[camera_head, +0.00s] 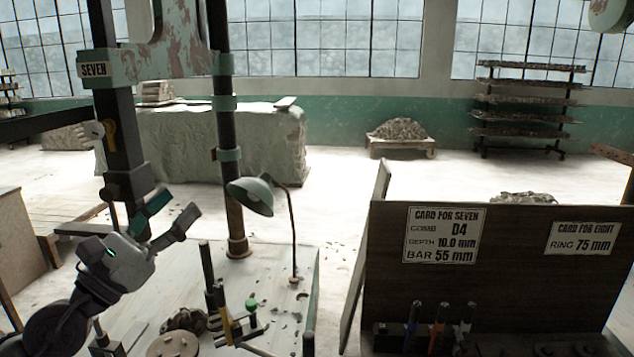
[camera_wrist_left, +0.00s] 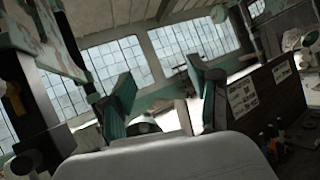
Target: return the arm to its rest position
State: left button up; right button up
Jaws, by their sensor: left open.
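My left gripper (camera_head: 168,222) is at the left of the head view, raised above the pale worktable (camera_head: 285,262). Its two fingers stand apart with nothing between them. In the left wrist view the open fingers (camera_wrist_left: 163,105) frame the far room, and no object is between them. My left arm comes in from the lower left corner. My right gripper is in neither view.
A green lamp (camera_head: 255,194) rises from the worktable. Upright tools (camera_head: 212,285) stand nearby. A dark board with cards (camera_head: 480,285) is at the right.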

pick_arm(q)
jog(key=s+a+f+m+g+y, duration=0.2)
jog(key=s+f+m+y, duration=0.3)
jog(key=f+m, duration=0.65)
jog(key=s+a+f+m+g+y, duration=0.25)
jog(key=f+m+y, duration=0.45)
jog(key=f+m, duration=0.4)
jog(key=s+a+f+m+g+y, duration=0.2)
jog(key=s+f+m+g+y, duration=0.3)
jog(key=f+m, duration=0.65)
jog(key=s+d+f+n+g+h, duration=0.2)
jog(key=s+d+f+n+g, duration=0.15)
jog(key=s+f, duration=0.4)
jog(key=s+d+f+n+g+h, duration=0.25)
jog(key=s+d+f, duration=0.25)
jog(key=s, duration=0.5)
notch_tip(320, 180, down, 32)
jog(key=s+r+m+g+b, duration=0.1)
jog(key=s+g+b, duration=0.1)
jog(key=b, duration=0.2)
jog(key=s+a+f+y+b, duration=0.1)
jog(key=s+a+f+b, duration=0.2)
jog(key=s+f, duration=1.2)
notch_tip(320, 180, down, 3)
jog(key=shift+s+a+r+m+g, duration=0.1)
jog(key=shift+s+a+m+g, duration=0.15)
jog(key=shift+g, duration=0.2)
